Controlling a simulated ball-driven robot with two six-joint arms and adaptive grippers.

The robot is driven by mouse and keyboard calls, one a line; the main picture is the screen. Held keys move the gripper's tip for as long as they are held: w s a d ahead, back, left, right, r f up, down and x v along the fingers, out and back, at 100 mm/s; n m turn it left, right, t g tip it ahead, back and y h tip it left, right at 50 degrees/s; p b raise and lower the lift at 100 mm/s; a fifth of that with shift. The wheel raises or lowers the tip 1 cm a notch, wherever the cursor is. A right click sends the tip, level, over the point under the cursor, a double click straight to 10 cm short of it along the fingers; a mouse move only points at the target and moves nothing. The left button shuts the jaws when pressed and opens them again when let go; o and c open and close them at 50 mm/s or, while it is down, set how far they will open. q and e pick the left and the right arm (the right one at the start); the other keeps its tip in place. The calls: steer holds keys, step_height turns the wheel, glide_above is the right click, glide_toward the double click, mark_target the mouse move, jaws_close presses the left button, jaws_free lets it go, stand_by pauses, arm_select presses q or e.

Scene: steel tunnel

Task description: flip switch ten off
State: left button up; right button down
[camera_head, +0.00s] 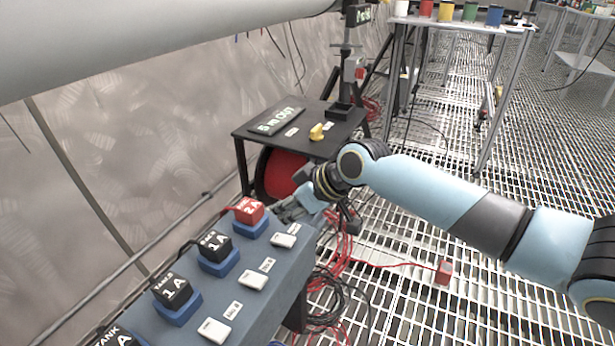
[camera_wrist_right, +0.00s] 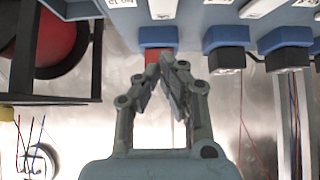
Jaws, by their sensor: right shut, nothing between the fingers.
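A blue-grey panel (camera_head: 205,291) carries a row of white rocker switches, each with a small label. The far-end switch (camera_head: 283,240) is closest to my right gripper (camera_head: 284,212); another switch (camera_head: 253,280) and a nearer one (camera_head: 214,331) follow toward me. The labels are too small to read, so I cannot tell which is switch ten. My right gripper is shut and empty at the panel's far end, beside the red plug. In the right wrist view its fingertips (camera_wrist_right: 168,65) overlap the red plug (camera_wrist_right: 152,57); contact is unclear. The white switch (camera_wrist_right: 162,10) shows above them. My left gripper is out of view.
A red plug (camera_head: 249,210) and black plugs (camera_head: 214,245) sit in blue sockets along the panel. A black table (camera_head: 263,121) with a yellow object (camera_head: 317,132) stands beyond, above a red reel (camera_head: 284,174). Cables (camera_head: 330,290) and a red box (camera_head: 444,271) lie on the grating.

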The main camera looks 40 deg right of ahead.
arm_select(q)
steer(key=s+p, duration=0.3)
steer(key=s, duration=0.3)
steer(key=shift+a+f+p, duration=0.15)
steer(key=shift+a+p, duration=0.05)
steer(key=shift+p, duration=0.1)
arm_select(e)
steer(key=w+r+v, duration=0.1)
steer(key=v, duration=0.8)
steer(key=shift+a, duration=0.15)
